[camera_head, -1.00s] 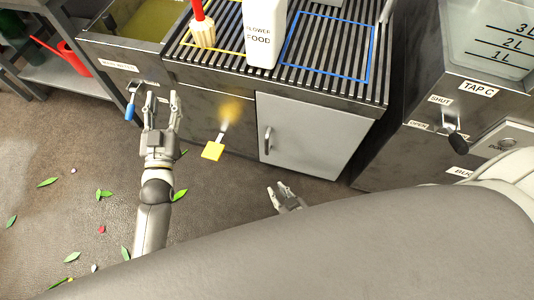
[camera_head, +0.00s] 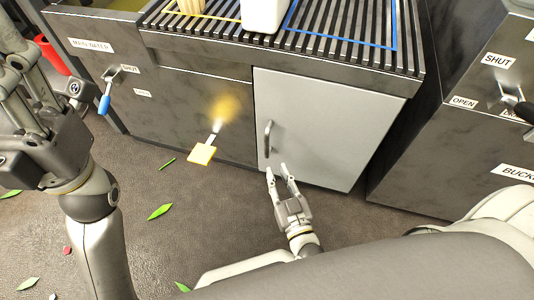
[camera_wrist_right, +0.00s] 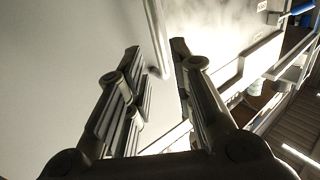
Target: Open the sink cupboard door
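The sink cupboard door (camera_head: 325,125) is a light grey panel in the dark cabinet and sits closed. Its dark vertical handle (camera_head: 267,138) is near the door's left edge. My right gripper (camera_head: 277,171) is open and empty just below the handle, fingers pointing up at the door. In the right wrist view, the handle (camera_wrist_right: 157,40) shows as a pale bar ahead of and between the two spread fingertips (camera_wrist_right: 155,52), not enclosed as far as I can see. My left gripper (camera_head: 15,62) is at the left edge, fingers apart and empty, partly cut off.
A blue-handled tap lever (camera_head: 105,98) is further left. The slatted drainer (camera_head: 350,45) is above the door. A tap cabinet (camera_head: 450,140) stands close on the right. Leaves lie on the floor.

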